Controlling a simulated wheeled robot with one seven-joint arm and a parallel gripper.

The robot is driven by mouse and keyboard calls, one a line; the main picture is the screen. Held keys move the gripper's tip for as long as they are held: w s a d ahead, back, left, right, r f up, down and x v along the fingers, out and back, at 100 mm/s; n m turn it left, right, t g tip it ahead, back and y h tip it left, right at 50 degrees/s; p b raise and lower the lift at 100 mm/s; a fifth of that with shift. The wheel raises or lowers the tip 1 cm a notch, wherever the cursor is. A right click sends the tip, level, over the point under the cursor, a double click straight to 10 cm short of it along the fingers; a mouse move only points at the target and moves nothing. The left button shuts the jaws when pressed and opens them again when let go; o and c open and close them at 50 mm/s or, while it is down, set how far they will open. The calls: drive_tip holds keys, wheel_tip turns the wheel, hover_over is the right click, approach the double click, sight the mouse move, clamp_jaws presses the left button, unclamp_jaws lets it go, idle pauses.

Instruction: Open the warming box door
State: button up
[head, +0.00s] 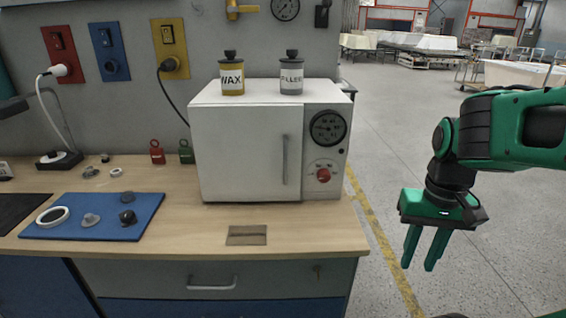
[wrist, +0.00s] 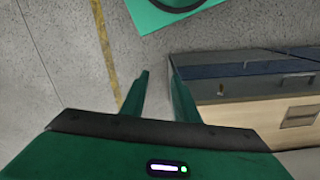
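The warming box (head: 246,140) is a white cabinet on the wooden workbench, with its door shut. The door has a vertical grey handle (head: 285,160) near its right edge. To the right of the door is a panel with a round dial gauge (head: 327,127) and a red knob (head: 323,175). My gripper (head: 420,262) hangs in the air to the right of the bench, fingers pointing down, apart from the box. In the wrist view, my gripper (wrist: 157,88) is open, with nothing between its fingers; the box door is not visible there.
A WAX jar (head: 232,78) and a FILLER jar (head: 291,78) stand on top of the box. A blue mat (head: 65,228) with small parts lies at left. A drawer (head: 210,277) is below the benchtop. Open floor (head: 400,150) lies right of the bench.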

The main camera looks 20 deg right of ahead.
drive_tip(key=w+a+r+n+t, duration=0.2)
drive_tip(key=w+r, duration=0.5)
drive_tip(key=w, duration=0.3)
drive_tip(key=n+t, duration=0.3)
approach(286, 158)
drive_tip(key=f, duration=0.1)
drive_tip(key=shift+h, duration=0.3)
drive_tip(key=x, duration=1)
drive_tip(key=shift+w+a+f, duration=0.2)
drive_tip(key=shift+w+f, duration=0.05)
drive_tip(key=shift+w, duration=0.05)
drive_tip(key=shift+d, duration=0.1)
clamp_jaws()
